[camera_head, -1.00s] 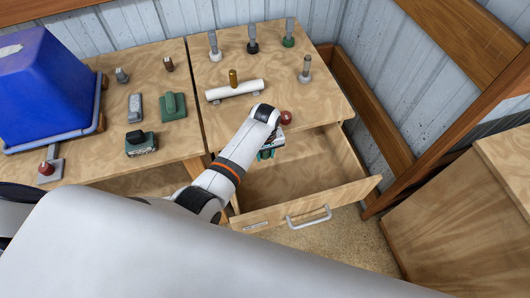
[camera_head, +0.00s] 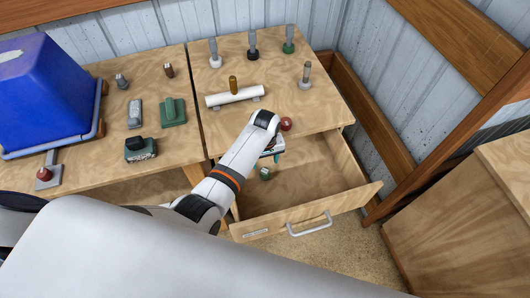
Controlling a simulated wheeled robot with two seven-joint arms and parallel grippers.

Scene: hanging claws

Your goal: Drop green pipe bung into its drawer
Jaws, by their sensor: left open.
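The green pipe bung (camera_head: 265,173) is a small green piece just below my left gripper, within the outline of the open drawer (camera_head: 318,188). I cannot tell whether it rests on the drawer floor or is still in the air. My left gripper (camera_head: 274,155) is open, over the left part of the drawer near the table front, and is partly hidden by my own wrist. The bung shows apart from its fingers. My right gripper is not in view.
A white pipe (camera_head: 235,95) with a brown bung (camera_head: 233,83) lies on supports on the table. A red ball-like knob (camera_head: 286,124) is beside my wrist. Several grey-handled tools stand at the back. A blue bin (camera_head: 45,90) is at left. The drawer's right side is clear.

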